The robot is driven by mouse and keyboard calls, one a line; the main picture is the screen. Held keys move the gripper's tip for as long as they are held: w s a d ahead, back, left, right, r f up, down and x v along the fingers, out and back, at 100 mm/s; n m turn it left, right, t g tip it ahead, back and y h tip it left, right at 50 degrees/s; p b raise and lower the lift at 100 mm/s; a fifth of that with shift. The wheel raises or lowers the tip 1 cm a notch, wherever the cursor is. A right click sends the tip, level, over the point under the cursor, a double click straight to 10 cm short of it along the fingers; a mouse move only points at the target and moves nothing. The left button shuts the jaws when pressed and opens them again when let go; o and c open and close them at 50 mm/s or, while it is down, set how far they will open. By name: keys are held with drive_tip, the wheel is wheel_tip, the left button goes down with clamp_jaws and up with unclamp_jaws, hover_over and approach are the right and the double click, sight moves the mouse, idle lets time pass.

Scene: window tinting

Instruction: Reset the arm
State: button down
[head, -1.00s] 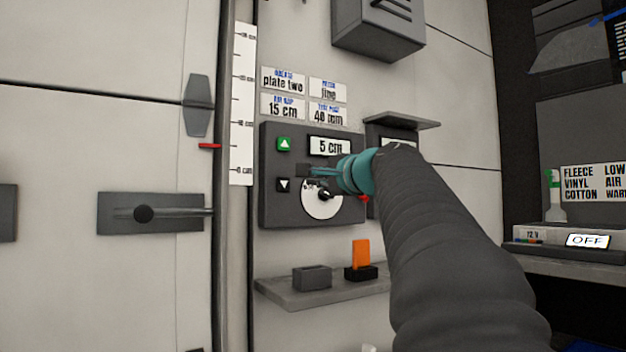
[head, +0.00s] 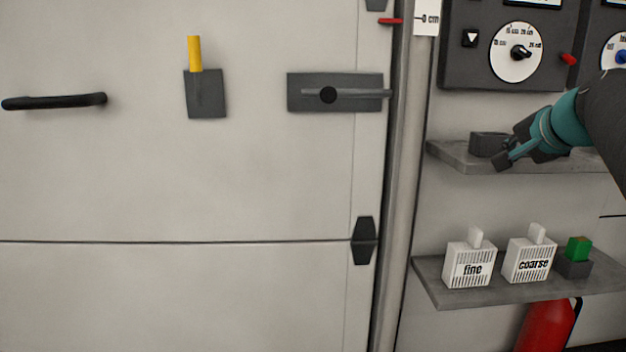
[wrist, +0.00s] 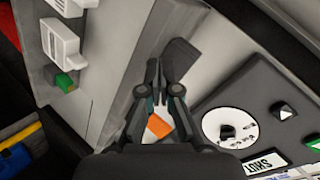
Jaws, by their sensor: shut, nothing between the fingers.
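My gripper (head: 501,161) is at the right in the head view, in front of the upper shelf (head: 451,160). It is shut and empty, with its fingertips together in the wrist view (wrist: 157,66). My dark sleeved arm with its teal wrist comes in from the right edge. In the wrist view an orange block (wrist: 159,126) shows between the finger linkages, beyond them and not held. In the head view that block is hidden behind my wrist.
A dark panel with a dial (head: 517,52) is above the shelf. The lower shelf (head: 440,290) carries white "fine" (head: 470,266) and "coarse" (head: 529,262) boxes and a green block (head: 578,248). A latch (head: 335,92), a yellow-handled tool (head: 195,54) and a black handle (head: 54,101) are on the door.

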drive_tip(key=s+a+f+n+g+p, duration=0.3)
drive_tip(key=s+a+f+n+g, duration=0.15)
drive_tip(key=s+a+f, duration=0.5)
drive_tip(key=s+a+f+n+g+p, duration=0.25)
drive_tip(key=s+a+f+n, duration=0.35)
drive_tip(key=s+f, duration=0.7)
drive_tip(key=shift+n+t, duration=0.3)
drive_tip(key=shift+n, duration=0.45)
drive_tip(key=a, duration=0.1)
drive_tip(key=s+a+p, duration=0.1)
drive_tip(key=s+a+r, duration=0.1)
drive_tip(key=a, duration=0.1)
drive_tip(key=shift+s, duration=0.25)
drive_tip(key=shift+a, duration=0.1)
